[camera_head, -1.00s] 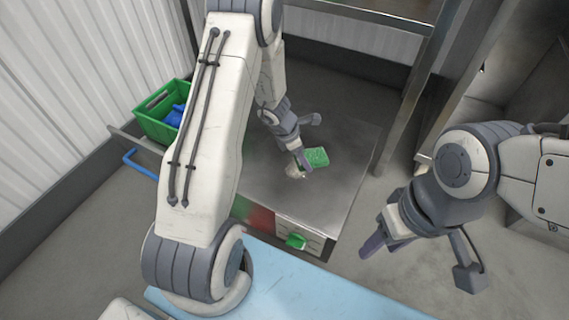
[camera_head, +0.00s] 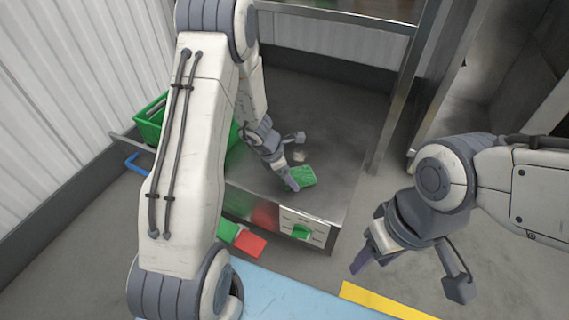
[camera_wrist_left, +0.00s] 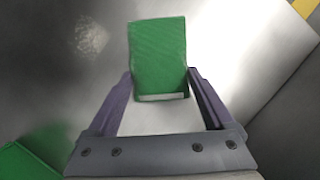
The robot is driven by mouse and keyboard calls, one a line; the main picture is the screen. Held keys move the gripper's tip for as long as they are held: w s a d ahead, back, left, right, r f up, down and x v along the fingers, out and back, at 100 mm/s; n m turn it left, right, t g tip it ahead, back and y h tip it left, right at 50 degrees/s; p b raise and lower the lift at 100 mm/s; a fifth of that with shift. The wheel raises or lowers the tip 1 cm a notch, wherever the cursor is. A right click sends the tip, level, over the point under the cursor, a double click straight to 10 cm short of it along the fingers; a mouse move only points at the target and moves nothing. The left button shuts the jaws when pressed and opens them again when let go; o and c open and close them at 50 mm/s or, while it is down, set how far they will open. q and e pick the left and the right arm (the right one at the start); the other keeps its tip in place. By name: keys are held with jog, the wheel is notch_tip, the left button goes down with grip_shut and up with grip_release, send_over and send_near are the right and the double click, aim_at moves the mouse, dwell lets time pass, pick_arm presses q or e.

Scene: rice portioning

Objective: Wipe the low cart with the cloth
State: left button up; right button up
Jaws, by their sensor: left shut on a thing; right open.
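The green cloth (camera_head: 302,177) is held in my left gripper (camera_head: 291,182), low at the top of the low cart (camera_head: 328,200), near its front edge. In the left wrist view the cloth (camera_wrist_left: 158,50) sits between the two fingers (camera_wrist_left: 160,85). Whether it touches the steel I cannot tell. A pale smudge (camera_head: 299,156) lies on the cart top behind the gripper; it also shows in the left wrist view (camera_wrist_left: 92,38), left of the cloth. My right gripper (camera_head: 362,260) is open and empty, right of the cart's front corner.
A green crate (camera_head: 152,122) stands at the cart's left end, partly hidden by my left arm. A blue handle (camera_head: 136,162) is beside it. Flat red (camera_head: 250,244) and green pieces lie by the cart's front. A light-blue surface (camera_head: 285,297) is nearest; steel framing rises behind and right.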

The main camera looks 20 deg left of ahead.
pick_arm(q)
jog(key=r+p, duration=0.2)
jog(key=r, duration=0.1)
jog(key=shift+s, duration=0.3)
notch_tip(320, 180, up, 4)
jog(key=p, duration=0.3)
jog(key=shift+a+f+p, duration=0.1)
jog(key=shift+f+p, duration=0.05)
jog(key=shift+p, duration=0.25)
jog(key=shift+r+p, duration=0.7)
